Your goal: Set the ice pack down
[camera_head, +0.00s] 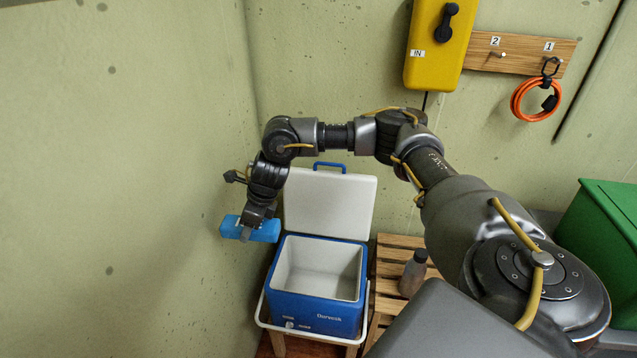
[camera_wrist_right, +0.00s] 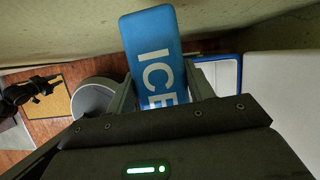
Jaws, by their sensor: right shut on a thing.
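The blue ice pack (camera_head: 262,231) is held by my right gripper (camera_head: 248,224), left of and above the open cooler, close to the wall. In the right wrist view the ice pack (camera_wrist_right: 152,50), marked "ICE" in white, sits between the two fingers of my right gripper (camera_wrist_right: 160,95). The blue and white cooler (camera_head: 318,310) stands with its lid (camera_head: 330,205) tipped back against the wall side. Its white inside looks empty in the head view. My left gripper is not seen in the head view.
A slatted wooden bench (camera_head: 396,258) holds a bottle (camera_head: 413,272) right of the cooler. A green bin (camera_head: 605,245) stands at far right. A yellow box (camera_head: 437,45) and a peg board (camera_head: 527,54) with an orange coil (camera_head: 535,101) hang on the wall.

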